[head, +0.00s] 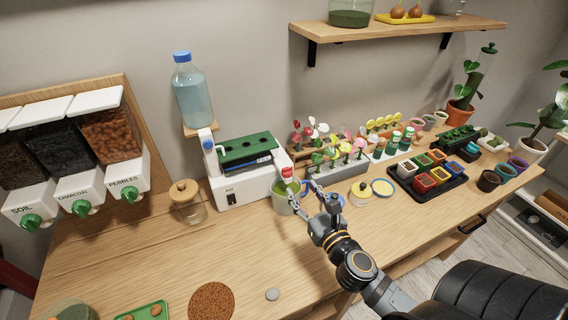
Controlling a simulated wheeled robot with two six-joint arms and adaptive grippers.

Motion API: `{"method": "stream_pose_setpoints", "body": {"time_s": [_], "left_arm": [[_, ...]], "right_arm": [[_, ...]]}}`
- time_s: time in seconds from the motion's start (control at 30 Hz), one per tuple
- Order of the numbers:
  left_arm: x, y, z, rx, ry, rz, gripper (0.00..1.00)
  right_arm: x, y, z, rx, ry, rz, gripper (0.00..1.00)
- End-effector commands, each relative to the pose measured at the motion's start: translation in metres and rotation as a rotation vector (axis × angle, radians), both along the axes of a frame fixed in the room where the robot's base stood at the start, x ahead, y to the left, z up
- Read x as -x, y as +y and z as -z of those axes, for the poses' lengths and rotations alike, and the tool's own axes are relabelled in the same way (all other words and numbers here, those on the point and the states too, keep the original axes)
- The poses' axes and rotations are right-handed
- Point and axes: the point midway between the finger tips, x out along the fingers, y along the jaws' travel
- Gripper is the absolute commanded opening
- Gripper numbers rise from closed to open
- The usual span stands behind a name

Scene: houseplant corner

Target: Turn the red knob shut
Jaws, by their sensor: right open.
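The red knob (287,171) is on the front right end of a white machine (240,188) on the wooden bench. A pale green cup (281,203) stands just below the knob, with green in it. My right gripper (302,189) is open, its fingers spread, just to the right of and below the knob. One finger overlaps the cup's right side in the picture; I cannot tell whether it touches. Nothing shows between the fingers. My left gripper is out of view.
A water bottle (192,92) stands above the machine's left end. A glass jar (187,205) is left of the machine. Flower racks (345,168) and a black tray of coloured pots (452,183) fill the right. The bench's front middle is mostly clear around a cork mat (212,301).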

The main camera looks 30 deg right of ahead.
Motion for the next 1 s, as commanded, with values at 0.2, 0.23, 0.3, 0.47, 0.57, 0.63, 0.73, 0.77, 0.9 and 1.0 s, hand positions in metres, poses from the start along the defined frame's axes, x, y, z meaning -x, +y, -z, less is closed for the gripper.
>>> {"method": "stream_pose_setpoints", "body": {"time_s": [0.2,0.23,0.3,0.47,0.57,0.63,0.73,0.77,0.9,1.0], "left_arm": [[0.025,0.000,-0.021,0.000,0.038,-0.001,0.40],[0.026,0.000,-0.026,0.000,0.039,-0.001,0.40],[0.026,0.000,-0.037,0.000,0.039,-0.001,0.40],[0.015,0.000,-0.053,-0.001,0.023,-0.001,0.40],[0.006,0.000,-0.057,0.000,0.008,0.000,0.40],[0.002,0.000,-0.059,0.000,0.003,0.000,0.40],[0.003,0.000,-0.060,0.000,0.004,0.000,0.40],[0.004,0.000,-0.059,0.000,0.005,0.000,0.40],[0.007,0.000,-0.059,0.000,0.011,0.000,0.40],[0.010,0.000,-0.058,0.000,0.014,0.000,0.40]], "right_arm": [[-0.025,-0.001,-0.009,-0.001,-0.004,0.003,0.52],[-0.031,-0.001,-0.010,-0.002,-0.006,0.002,0.52],[-0.047,-0.002,-0.010,0.000,-0.006,0.001,0.52],[-0.080,-0.003,-0.008,0.003,-0.005,-0.002,0.52],[-0.094,-0.004,-0.004,0.006,-0.004,-0.002,0.52],[-0.100,-0.004,-0.003,0.007,-0.004,-0.003,0.52],[-0.104,-0.004,-0.002,0.006,-0.004,-0.004,0.52],[-0.105,-0.004,-0.002,0.006,-0.004,-0.004,0.52],[-0.105,-0.004,-0.001,0.006,-0.004,-0.004,0.52],[-0.105,-0.004,-0.001,0.007,-0.004,-0.004,0.47]]}}
